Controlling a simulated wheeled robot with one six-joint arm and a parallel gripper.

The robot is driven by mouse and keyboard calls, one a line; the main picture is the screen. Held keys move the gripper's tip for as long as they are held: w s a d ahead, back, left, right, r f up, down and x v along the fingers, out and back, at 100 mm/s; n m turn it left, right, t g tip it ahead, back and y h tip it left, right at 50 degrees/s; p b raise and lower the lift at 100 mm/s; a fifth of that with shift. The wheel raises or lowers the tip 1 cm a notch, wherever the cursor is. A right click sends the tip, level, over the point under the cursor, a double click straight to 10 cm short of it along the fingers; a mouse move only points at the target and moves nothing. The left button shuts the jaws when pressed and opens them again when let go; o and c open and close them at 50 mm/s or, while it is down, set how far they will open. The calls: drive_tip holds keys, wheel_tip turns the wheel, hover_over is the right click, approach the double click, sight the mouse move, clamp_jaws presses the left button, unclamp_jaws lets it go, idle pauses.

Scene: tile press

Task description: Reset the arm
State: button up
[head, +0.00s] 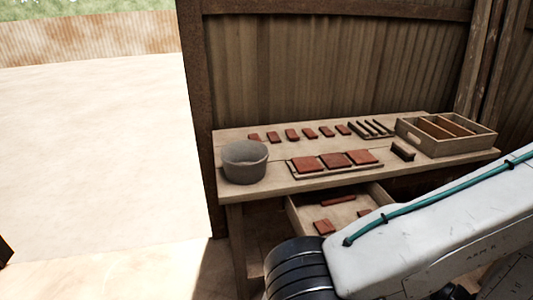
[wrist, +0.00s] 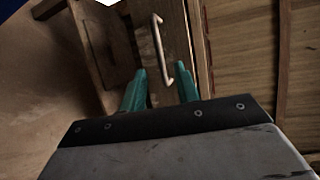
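My gripper (wrist: 163,75) shows in the wrist view as two teal fingers set well apart, with nothing pinched between them. A thin metal handle (wrist: 157,38) on a wooden front lies ahead of it. The handle's near end appears between the fingertips, without visible contact; the depth gap is hard to judge. In the head view my white arm (head: 430,225) with a teal cable reaches in from the lower right. The gripper itself is hidden there. An open drawer (head: 298,213) under the bench holds several red tiles.
The wooden bench (head: 225,140) carries a grey bucket (head: 245,162), a board with three red tiles (head: 335,160), a row of small tiles (head: 309,132), a slatted rack (head: 372,129), a dark block (head: 403,151) and a divided crate (head: 447,135). Open floor lies left.

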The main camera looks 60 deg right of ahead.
drive_tip(key=w+a+r+n+g+y, duration=0.3)
drive_tip(key=w+a+r+g+y, duration=0.15)
drive_tip(key=w+r, duration=0.3)
drive_tip(key=w+a+r+n+g+y, duration=0.2)
drive_tip(key=w+a+r+g+y, duration=0.25)
drive_tip(key=w, duration=0.45)
drive_tip(key=w+a+r+n+g+y, duration=0.3)
drive_tip(key=w+r+g, duration=0.2)
drive_tip(key=w+r, duration=0.4)
drive_tip(key=w+a+r+n+h, duration=0.3)
drive_tip(key=a+r+n, duration=0.3)
drive_tip(key=a, duration=0.5)
drive_tip(key=w+a+r+n+h, duration=0.3)
drive_tip(key=a+r+n, duration=0.3)
drive_tip(key=a+n, duration=0.2)
drive_tip(key=a, duration=0.2)
drive_tip(key=shift+w+a+n+h, duration=0.3)
drive_tip(key=shift+a+h, duration=0.1)
